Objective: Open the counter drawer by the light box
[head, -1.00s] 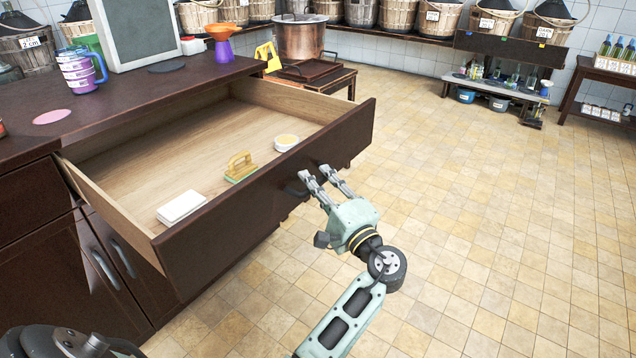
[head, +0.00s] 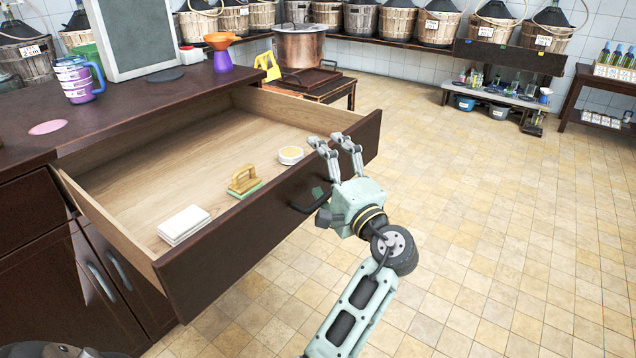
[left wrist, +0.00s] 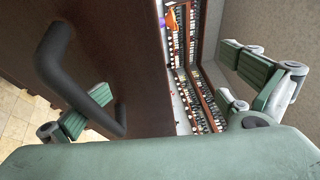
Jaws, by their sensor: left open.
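The dark brown counter drawer (head: 225,240) is pulled far out, its pale wooden inside showing. Its black handle (head: 308,205) is on the front panel; it shows large in the left wrist view (left wrist: 75,75). My left gripper (head: 332,143) is open, with its fingertips near the top edge of the drawer front, above and to the right of the handle. In the left wrist view its fingers (left wrist: 170,100) are spread wide; one shows partly behind the handle. Contact cannot be told. A framed grey panel (head: 133,38), perhaps the light box, stands on the counter. My right gripper is out of view.
The drawer holds a white block (head: 184,224), a wooden-handled brush (head: 244,181) and a round white dish (head: 290,155). The tiled floor (head: 480,220) at right is clear.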

